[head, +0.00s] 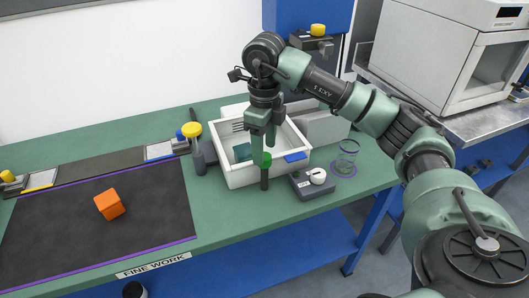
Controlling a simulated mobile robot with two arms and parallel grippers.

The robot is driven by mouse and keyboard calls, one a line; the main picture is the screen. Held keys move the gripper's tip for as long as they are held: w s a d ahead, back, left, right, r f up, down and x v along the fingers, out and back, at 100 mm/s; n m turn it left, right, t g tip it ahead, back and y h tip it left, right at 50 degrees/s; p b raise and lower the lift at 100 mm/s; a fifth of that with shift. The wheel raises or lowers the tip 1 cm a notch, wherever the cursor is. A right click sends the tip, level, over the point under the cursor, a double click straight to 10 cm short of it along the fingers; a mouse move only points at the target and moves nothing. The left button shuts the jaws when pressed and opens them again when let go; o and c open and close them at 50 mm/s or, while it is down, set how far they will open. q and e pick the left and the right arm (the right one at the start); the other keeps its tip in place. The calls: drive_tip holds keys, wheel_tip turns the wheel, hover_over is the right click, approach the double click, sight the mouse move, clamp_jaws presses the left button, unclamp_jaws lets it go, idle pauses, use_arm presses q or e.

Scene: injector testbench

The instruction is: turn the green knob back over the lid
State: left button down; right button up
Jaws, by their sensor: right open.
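The green knob (266,159) tops a dark upright post at the front wall of a white bin (240,177). My right gripper (265,147) points down from above, its fingers open just over and beside the knob. I cannot tell whether a finger touches it. The arm comes in from the right. I cannot clearly make out a lid; part of the bin's inside is hidden behind my gripper. My left gripper is not in view.
A yellow-topped post (191,130) stands left of the bin. An orange cube (109,204) lies on the dark mat (60,235), which is otherwise mostly clear.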

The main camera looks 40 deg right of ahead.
sight(265, 155)
wheel_tip(265, 155, up, 6)
drive_tip(key=shift+f, duration=0.25)
idle(0.5)
